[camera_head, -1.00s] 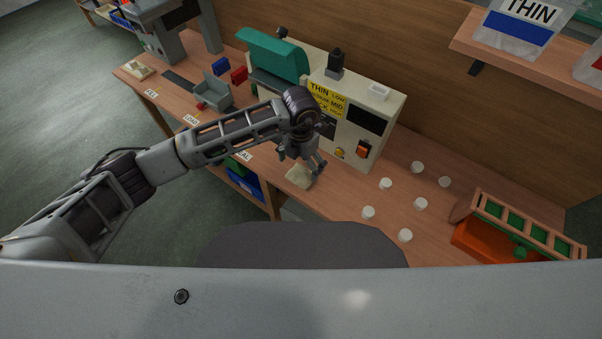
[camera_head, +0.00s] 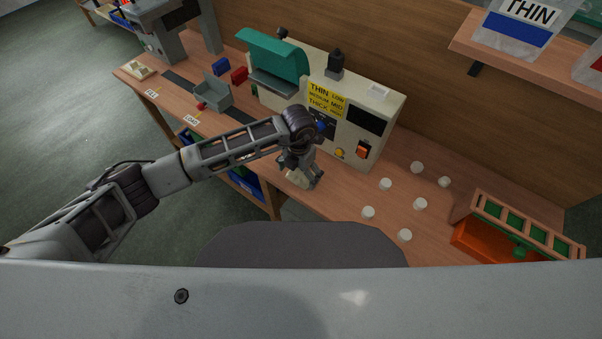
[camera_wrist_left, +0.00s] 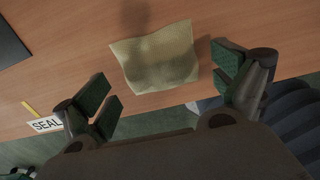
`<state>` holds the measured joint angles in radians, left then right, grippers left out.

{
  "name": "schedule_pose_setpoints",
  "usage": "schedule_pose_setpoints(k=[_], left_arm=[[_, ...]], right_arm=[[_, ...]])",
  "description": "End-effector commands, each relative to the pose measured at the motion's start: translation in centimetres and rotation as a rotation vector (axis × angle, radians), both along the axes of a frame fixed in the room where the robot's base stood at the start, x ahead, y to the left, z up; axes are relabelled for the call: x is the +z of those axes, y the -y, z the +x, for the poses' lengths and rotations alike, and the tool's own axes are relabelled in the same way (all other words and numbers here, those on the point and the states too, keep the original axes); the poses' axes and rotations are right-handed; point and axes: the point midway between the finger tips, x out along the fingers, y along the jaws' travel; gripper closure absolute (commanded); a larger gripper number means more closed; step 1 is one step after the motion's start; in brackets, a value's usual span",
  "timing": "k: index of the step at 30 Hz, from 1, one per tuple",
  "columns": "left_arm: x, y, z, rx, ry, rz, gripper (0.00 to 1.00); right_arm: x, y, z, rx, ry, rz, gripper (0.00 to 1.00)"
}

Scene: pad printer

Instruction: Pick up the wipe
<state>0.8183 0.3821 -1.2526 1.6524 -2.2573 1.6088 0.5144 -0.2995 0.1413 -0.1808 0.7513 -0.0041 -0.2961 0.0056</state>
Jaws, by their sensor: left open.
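The wipe (camera_wrist_left: 156,58) is a pale yellow textured cloth. It lies on the wooden bench near its front edge, seen in the left wrist view. My left gripper (camera_wrist_left: 168,92) is open, with its green-padded fingers on either side of the wipe, a gap left on each side. In the head view my left gripper (camera_head: 302,180) is low over the wipe (camera_head: 296,178) and hides part of it. I cannot tell how high the fingertips are above the bench. My right gripper is not in view.
The cream machine (camera_head: 352,120) with a yellow label stands just behind the gripper. Several white caps (camera_head: 386,184) stand to the right, beside an orange bin (camera_head: 478,240). A SEAL label (camera_wrist_left: 46,124) lies at the bench edge.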

Motion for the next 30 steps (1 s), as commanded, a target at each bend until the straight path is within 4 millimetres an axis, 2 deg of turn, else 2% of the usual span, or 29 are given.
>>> schedule_pose_setpoints(k=[15,25,30], left_arm=[[-0.30,0.03,-0.02,-0.001,0.000,0.000,0.04],[-0.29,0.02,-0.02,-0.001,0.000,0.000,0.46],[-0.29,0.03,-0.02,-0.001,0.000,0.000,0.46]], right_arm=[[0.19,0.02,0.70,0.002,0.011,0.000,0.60],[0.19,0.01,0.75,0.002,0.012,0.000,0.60],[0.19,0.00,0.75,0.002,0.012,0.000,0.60]])
